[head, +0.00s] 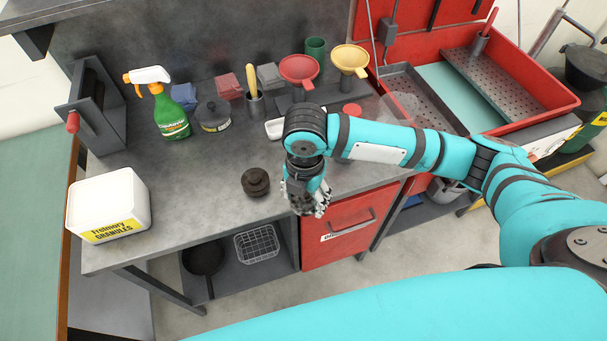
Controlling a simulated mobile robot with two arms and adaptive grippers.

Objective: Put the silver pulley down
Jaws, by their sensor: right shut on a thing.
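My right gripper (307,208) points down at the front edge of the grey workbench (190,215), near its middle. It is shut on a small silvery thing, which I take to be the silver pulley; the wrist and fingers hide most of it. I cannot tell whether it touches the bench top. A dark round stepped part (255,182) stands on the bench just left of the gripper, apart from it. My left gripper is not in view.
A white granules tub (108,205) stands at the bench's left front. A green spray bottle (170,112), a dark can (213,117), folded cloths, a brush cup and funnels (299,70) line the back. The bench between tub and dark part is clear. A red parts washer (540,95) stands right.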

